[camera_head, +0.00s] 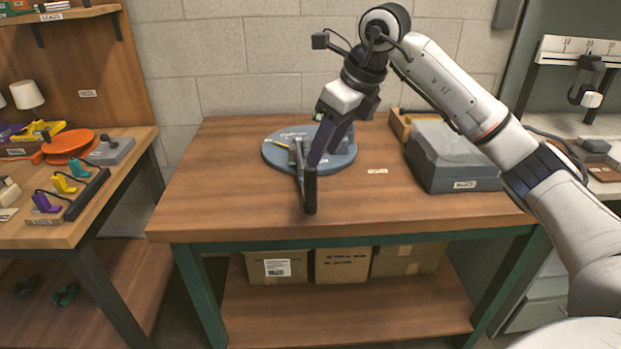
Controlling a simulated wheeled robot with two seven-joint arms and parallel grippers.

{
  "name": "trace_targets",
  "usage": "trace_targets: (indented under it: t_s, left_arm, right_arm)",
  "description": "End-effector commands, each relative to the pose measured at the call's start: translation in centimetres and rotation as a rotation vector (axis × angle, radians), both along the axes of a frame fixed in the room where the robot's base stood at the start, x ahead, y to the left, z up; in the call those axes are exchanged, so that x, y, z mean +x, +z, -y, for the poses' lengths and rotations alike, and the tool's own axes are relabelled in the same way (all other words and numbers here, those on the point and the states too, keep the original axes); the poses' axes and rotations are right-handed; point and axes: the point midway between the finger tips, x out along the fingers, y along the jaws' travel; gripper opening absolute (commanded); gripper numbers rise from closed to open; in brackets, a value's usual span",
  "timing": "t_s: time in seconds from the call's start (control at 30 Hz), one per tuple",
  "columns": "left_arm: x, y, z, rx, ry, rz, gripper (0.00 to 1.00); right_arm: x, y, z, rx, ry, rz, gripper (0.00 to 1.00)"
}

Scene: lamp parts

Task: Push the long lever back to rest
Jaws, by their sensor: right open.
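A round blue-grey base (281,157) sits on the wooden table, toward its back. A long lever with a dark handle (310,192) reaches from the base toward the table's front edge. A light grey bar of the lever (299,165) shows on top of the base. My right gripper (322,157), with dark purple fingers, comes down over the base and the lever. It is open, and its fingertips are beside or at the lever's upper part; I cannot tell whether they touch it. The fingers hide part of the base. My left gripper is not in view.
A grey box (452,158) and a wooden tray (402,122) stand on the table's right side. A small label (377,171) lies between base and box. The table's left and front (230,205) are clear. A side table (100,215) at left holds coloured lamp parts.

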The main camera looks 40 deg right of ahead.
Motion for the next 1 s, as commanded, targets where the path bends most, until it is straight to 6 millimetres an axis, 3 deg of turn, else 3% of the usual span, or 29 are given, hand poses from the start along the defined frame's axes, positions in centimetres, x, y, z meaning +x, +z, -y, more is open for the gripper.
trace_targets:
  t_s: [0.6, 1.0]
  left_arm:
    - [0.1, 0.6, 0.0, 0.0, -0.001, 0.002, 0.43]
    - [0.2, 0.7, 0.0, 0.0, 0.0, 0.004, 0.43]
  right_arm:
    - [3.3, -8.5, -1.1, -0.001, -0.001, -0.003, 0.43]
    - [3.6, -9.3, -1.2, -0.002, 0.0, 0.0, 0.43]
